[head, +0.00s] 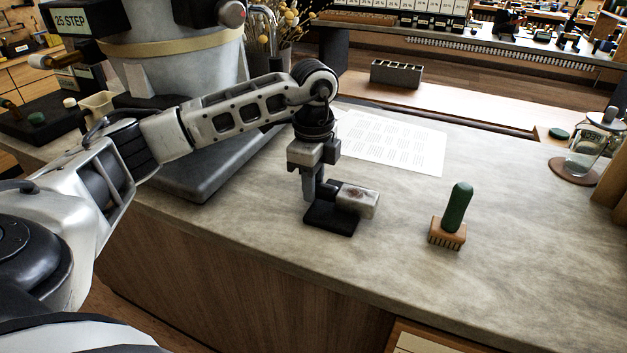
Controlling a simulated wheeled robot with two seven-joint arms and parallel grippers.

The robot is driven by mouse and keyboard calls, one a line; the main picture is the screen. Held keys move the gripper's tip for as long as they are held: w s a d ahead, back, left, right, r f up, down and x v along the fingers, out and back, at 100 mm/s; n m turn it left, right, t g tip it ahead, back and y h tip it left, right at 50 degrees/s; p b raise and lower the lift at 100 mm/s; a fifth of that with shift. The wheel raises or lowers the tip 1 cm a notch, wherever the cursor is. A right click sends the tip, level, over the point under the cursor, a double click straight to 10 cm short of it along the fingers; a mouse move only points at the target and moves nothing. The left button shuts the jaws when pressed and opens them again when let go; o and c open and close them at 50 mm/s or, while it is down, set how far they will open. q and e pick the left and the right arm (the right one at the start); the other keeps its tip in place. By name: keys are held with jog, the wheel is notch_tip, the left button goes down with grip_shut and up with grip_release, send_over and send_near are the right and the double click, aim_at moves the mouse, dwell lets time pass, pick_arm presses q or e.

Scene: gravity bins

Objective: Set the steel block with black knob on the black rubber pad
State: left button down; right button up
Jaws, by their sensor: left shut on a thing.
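The steel block with black knob (359,201) shows as a pale grey, blotchy block with a dark part at its left end. My left gripper (321,190) points down from above and is shut on it at the dark left end, which the fingers partly hide. The black rubber pad (330,221) lies flat on the counter directly below the gripper. The block is over the pad's right part and reaches past its right edge. I cannot tell whether the block touches the pad. My right gripper is out of view.
A green-handled brush (456,215) stands on the counter to the right. A printed sheet (395,142) lies behind the gripper. A dark slab (215,170) under a large grey vessel is at left. A glass jar (584,155) stands at far right. The counter's front edge is near.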

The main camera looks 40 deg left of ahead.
pick_arm(q)
jog(key=shift+f, duration=0.2)
jog(key=c, duration=1.1)
grip_release()
jog(key=shift+o, duration=0.2)
notch_tip(320, 180, up, 16)
jog(key=p, duration=0.1)
